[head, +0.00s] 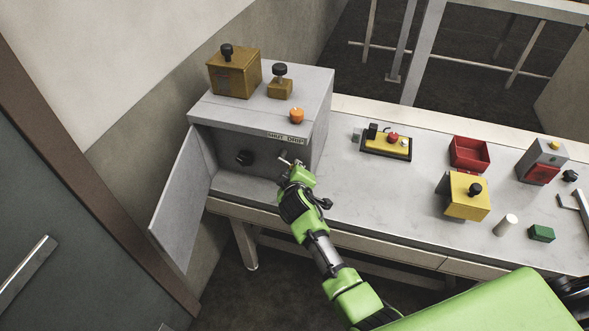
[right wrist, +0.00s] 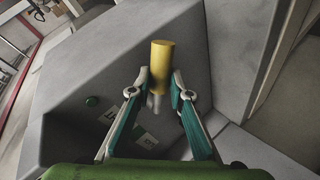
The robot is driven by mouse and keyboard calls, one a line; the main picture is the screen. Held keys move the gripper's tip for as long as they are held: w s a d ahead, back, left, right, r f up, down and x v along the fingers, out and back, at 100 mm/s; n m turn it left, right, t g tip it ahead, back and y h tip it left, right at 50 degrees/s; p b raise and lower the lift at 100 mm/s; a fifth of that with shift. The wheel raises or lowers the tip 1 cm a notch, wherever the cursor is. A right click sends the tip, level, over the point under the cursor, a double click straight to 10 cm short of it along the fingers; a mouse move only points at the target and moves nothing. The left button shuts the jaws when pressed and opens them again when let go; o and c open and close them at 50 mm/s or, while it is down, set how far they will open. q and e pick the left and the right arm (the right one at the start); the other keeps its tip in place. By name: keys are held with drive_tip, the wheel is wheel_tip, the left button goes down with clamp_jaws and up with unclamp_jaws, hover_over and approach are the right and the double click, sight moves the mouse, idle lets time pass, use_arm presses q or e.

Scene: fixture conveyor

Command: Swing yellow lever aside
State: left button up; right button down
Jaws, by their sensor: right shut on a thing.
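The yellow lever (right wrist: 162,62) is a yellow cylindrical handle on a grey stem, seen in the right wrist view. My right gripper (right wrist: 162,84) has a fingertip on each side of its lower part and is shut on it. In the head view my right gripper (head: 291,164) is at the right side of the opening of a grey cabinet (head: 318,110); the lever cannot be made out there. The cabinet's door (head: 182,195) hangs open to the left. A dark round knob (head: 244,158) is inside. My left gripper is not in view.
Two brown boxes with black knobs (head: 234,75) (head: 280,88) and an orange button (head: 296,115) are on the cabinet. On the bench right of it are a yellow button panel (head: 386,144), a red bin (head: 470,155) and a yellow box (head: 463,203).

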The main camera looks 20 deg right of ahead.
drive_tip(key=shift+d, duration=0.15)
drive_tip(key=c, duration=1.9)
unclamp_jaws()
drive_tip(key=shift+o, duration=0.3)
drive_tip(key=shift+w+f, duration=0.1)
drive_tip(key=v, duration=1.2)
